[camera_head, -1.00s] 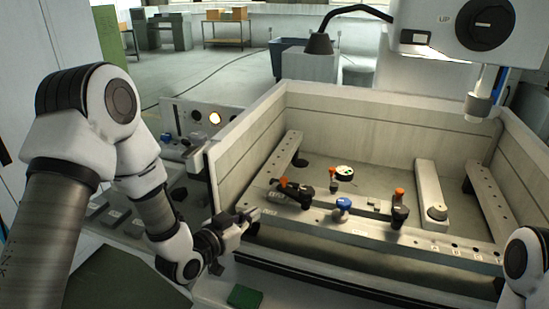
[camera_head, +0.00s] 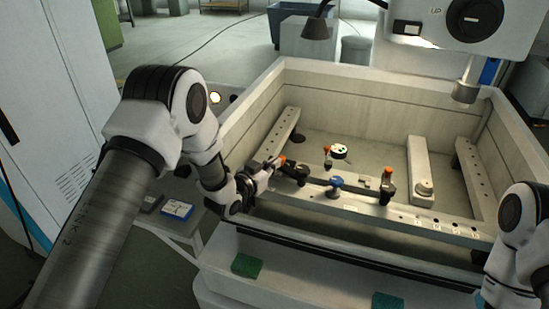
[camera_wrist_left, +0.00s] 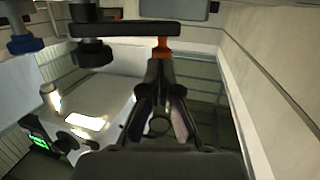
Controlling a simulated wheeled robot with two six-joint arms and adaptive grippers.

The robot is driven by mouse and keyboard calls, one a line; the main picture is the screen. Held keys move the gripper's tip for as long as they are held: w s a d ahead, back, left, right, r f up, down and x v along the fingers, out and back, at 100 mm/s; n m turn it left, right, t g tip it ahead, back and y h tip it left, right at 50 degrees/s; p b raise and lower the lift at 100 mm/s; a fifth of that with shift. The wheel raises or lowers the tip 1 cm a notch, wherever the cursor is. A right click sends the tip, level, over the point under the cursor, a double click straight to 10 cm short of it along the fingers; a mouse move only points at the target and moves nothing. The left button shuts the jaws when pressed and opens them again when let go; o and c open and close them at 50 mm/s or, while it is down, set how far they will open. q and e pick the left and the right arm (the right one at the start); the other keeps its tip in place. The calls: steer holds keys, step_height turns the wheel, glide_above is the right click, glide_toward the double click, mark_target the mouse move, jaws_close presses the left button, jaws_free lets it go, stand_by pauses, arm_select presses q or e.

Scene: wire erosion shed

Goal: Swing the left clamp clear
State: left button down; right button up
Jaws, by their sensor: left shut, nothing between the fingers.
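The left clamp (camera_head: 295,170) is a black arm with an orange tip, on the front rail at the left inside the tank. In the left wrist view the clamp's black bar (camera_wrist_left: 118,29) runs across the top and ends in an orange piece (camera_wrist_left: 163,39). My left gripper (camera_head: 272,162) is shut and empty, its fingertips close to the orange end. In the left wrist view the gripper (camera_wrist_left: 161,62) points at the orange piece; I cannot tell whether they touch. My right arm shows at the right edge, but its gripper is out of view.
A blue knob (camera_head: 335,183) and another orange-topped black clamp (camera_head: 387,186) stand further right on the front rail (camera_head: 430,222). The tank's left wall (camera_head: 250,122) rises beside my left arm. The machine head (camera_head: 450,25) overhangs the back right. The tank floor behind the rail is mostly clear.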

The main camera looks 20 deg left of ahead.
arm_select(q)
steer(key=shift+w+f, duration=0.3)
steer(key=shift+w, duration=0.25)
steer(key=shift+r, duration=0.1)
steer(key=shift+s, duration=0.15)
